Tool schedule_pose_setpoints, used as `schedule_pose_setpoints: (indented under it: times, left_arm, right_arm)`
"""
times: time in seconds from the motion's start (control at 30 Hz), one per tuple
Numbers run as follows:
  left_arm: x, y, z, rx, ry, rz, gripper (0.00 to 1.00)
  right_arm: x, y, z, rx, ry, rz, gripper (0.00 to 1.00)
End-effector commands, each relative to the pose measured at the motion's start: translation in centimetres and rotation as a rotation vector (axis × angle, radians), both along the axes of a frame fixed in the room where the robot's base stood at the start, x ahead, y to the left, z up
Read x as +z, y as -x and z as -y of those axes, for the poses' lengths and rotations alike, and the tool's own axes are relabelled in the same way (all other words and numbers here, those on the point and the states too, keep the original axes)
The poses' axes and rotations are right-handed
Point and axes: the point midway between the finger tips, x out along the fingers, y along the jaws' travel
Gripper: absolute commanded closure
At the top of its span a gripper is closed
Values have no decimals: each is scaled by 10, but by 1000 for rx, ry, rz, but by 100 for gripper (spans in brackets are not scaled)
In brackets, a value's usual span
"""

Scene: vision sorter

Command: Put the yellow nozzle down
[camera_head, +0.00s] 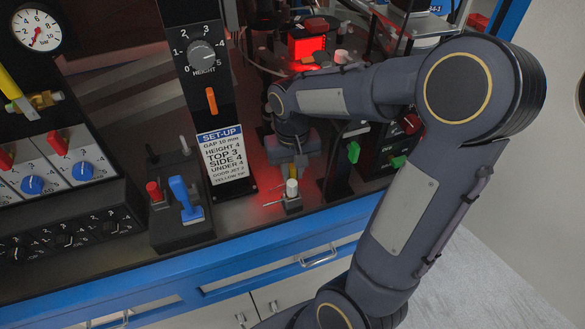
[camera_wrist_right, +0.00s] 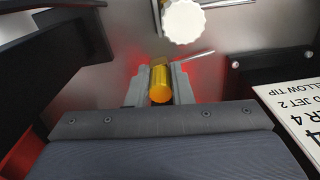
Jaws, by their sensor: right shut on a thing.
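My right gripper (camera_head: 290,174) hangs pointing down over the metal worktop, just behind a small block with a white knob. In the right wrist view, the gripper's fingers (camera_wrist_right: 160,86) are closed on the yellow nozzle (camera_wrist_right: 161,84), a short yellow-orange cylinder with a brass-coloured end. A thin metal rod (camera_wrist_right: 193,56) slants away to the right beyond that end; I cannot tell whether it belongs to the nozzle. The white knob (camera_wrist_right: 184,20) is just beyond the fingertips, and in the head view (camera_head: 292,188) it stands in front of them. The nozzle is not clear in the head view.
The set-up panel (camera_head: 222,155) with a height dial (camera_head: 201,54) stands left of the gripper. A black post with a green knob (camera_head: 353,152) stands to the right. A blue lever (camera_head: 184,197) is at the front left. The blue front edge (camera_head: 270,245) bounds the worktop.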

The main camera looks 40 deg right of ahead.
Motion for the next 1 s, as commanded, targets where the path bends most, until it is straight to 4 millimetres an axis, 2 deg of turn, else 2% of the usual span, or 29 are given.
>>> schedule_pose_setpoints:
  times: [0.27, 0.3, 0.47, 0.77, 0.87, 1.0]
  left_arm:
    - [-4, 0, 0, 0, 0, 0, 64]
    - [-4, 0, 0, 0, 0, 0, 64]
    - [-3, 0, 0, 0, 0, 0, 64]
    - [-1, 0, 0, 0, 0, 0, 64]
    - [0, 0, 0, 0, 0, 0, 64]
    - [1, 0, 0, 0, 0, 0, 64]
  right_arm:
    - [-4, 0, 0, 0, 0, 0, 100]
    - [-4, 0, 0, 0, 0, 0, 79]
    - [-3, 0, 0, 0, 0, 0, 58]
    - [-1, 0, 0, 0, 0, 0, 58]
    - [7, -1, 0, 0, 1, 4, 58]
    - [32, -1, 0, 1, 1, 8, 58]
